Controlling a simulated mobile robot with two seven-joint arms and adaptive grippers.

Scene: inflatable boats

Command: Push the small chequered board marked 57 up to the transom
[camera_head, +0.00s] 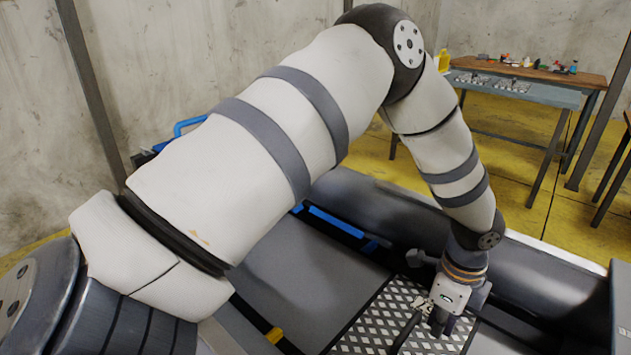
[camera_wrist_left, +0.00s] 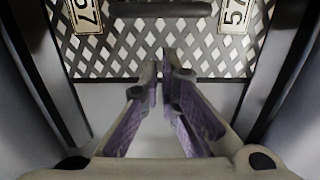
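The chequered board (camera_head: 390,315), a pale and dark lattice panel, lies on the boat floor at the lower right in the head view. It also fills the top of the left wrist view (camera_wrist_left: 115,45), with one white plate marked 57 (camera_wrist_left: 236,14) at right and another partly cut-off plate (camera_wrist_left: 86,12) at left. My left gripper (camera_head: 442,325) points down over the board, near its right part. In the wrist view its two fingers (camera_wrist_left: 162,66) converge with their tips almost together and nothing between them. Contact with the board cannot be told. My right gripper is out of view. I cannot identify the transom with certainty.
Dark grey inflatable tubes (camera_head: 375,205) border the floor. Plain grey floor (camera_head: 300,285) lies left of the board. A dark bar (camera_wrist_left: 160,9) crosses above the board. Tables (camera_head: 530,75) with small items stand at the back right, clear of the boat.

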